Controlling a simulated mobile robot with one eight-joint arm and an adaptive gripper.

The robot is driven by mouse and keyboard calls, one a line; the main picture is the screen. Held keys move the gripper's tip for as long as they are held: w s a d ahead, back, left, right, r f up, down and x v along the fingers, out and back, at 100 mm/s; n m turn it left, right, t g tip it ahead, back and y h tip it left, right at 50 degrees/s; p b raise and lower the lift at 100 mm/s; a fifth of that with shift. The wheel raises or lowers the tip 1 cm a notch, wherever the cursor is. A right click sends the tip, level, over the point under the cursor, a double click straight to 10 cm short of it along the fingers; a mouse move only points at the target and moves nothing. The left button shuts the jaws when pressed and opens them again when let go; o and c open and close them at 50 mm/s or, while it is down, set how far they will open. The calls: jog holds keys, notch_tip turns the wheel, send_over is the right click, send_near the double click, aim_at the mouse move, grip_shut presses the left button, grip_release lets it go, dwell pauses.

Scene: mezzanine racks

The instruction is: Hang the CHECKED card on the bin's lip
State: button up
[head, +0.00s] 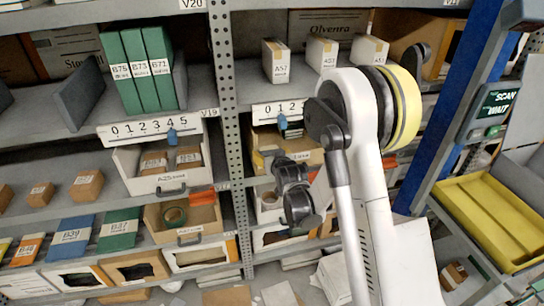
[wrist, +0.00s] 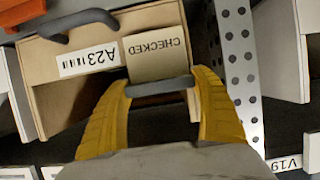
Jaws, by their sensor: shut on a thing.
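In the wrist view, which is upside down, my gripper (wrist: 162,84) has its two yellow fingers on either side of the CHECKED card's (wrist: 157,58) dark top bar and is shut on it. The beige card lies against or just in front of a beige bin's (wrist: 52,98) front, beside the A23 label (wrist: 88,59). Its bar is close to the bin's lip; I cannot tell whether it is over the lip or touching it. The bin's grey handle (wrist: 68,26) is clear of my fingers. In the head view my arm hides the card and the gripper's fingertips.
A perforated rack post (wrist: 238,65) stands right beside the bin in the wrist view; it also shows in the head view (head: 226,90). Another bin (head: 182,222) with a tape roll is left of the post. A yellow tray (head: 488,207) is at the far right.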

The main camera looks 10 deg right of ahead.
jog(key=shift+w+f, duration=0.2)
jog(key=shift+w, duration=0.15)
jog(key=shift+f+b, duration=1.55)
jog(key=shift+b, duration=0.25)
jog(key=o, duration=1.1)
jog(key=shift+o, duration=0.2)
jog(key=shift+s, duration=0.1)
jog(key=s+r+g, duration=0.2)
jog(key=s+r, duration=0.4)
jog(key=s, duration=0.6)
jog(key=s+r+g, duration=0.1)
jog(key=s+r, duration=0.6)
jog(key=s, duration=0.4)
jog(key=s+g, duration=0.3)
jog(key=s, duration=1.3)
jog(key=shift+s+r+g, duration=0.25)
jog(key=shift+g, duration=0.05)
